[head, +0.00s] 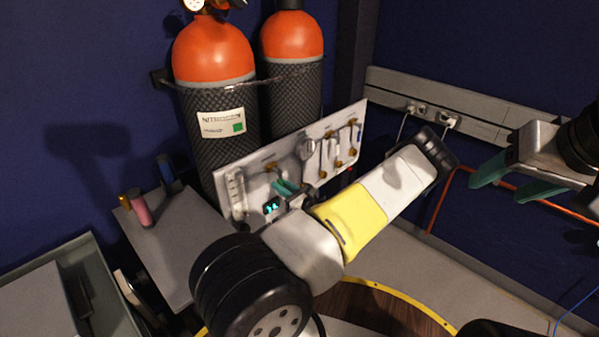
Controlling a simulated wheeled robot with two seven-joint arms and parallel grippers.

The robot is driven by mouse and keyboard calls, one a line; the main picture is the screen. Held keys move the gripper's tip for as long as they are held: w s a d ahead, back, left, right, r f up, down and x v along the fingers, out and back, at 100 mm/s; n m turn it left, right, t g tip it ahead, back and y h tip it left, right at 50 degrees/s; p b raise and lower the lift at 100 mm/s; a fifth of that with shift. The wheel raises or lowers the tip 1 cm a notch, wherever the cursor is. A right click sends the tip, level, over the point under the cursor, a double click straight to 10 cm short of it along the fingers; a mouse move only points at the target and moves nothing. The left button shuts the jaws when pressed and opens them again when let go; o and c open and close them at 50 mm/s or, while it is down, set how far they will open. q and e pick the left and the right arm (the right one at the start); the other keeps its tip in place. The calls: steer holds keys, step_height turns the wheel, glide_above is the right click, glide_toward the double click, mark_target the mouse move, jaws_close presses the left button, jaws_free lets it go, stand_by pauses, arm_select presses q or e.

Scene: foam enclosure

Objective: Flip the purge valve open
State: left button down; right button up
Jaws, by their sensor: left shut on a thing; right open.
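A pale valve panel (345,125) stands in front of the gas cylinders. It carries a flow tube (237,193) at its left end, a round gauge (306,149) and several small valves with brass fittings. My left gripper (286,187) has its teal fingertips at the left half of the panel, just below a brass fitting (270,167). It is shut on a small part there, seemingly the purge valve's handle. The fingers and my arm hide that part, so its angle cannot be told. My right gripper (507,183) is open and empty at the right, well away from the panel.
Two orange-topped cylinders (213,50) in black mesh stand behind the panel. A grey side table (178,235) at left holds a pink cylinder (140,208) and other small items. A grey tray (100,270) is at lower left. An orange hose (440,195) runs along the right wall.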

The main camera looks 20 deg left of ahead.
arm_select(q)
steer(key=shift+w+d+n, duration=0.1)
steer(key=shift+w+n, duration=0.1)
steer(key=shift+n, duration=0.1)
steer(key=w+r+n, duration=0.1)
steer(key=n, duration=0.3)
steer(key=w+d+r+n, duration=0.1)
steer(key=w+n, duration=0.1)
steer(key=n, duration=0.3)
steer(key=w+d+r+n, duration=0.1)
steer(key=r+n, duration=0.1)
steer(key=n, duration=0.2)
steer(key=shift+w, duration=0.25)
steer(key=shift+w+r+n, duration=0.1)
steer(key=shift+r+n, duration=0.3)
steer(key=shift+n, duration=0.65)
steer(key=shift+r+n, duration=0.4)
steer(key=shift+n, duration=0.65)
steer(key=c, duration=1.4)
jaws_free()
steer(key=shift+o, duration=0.2)
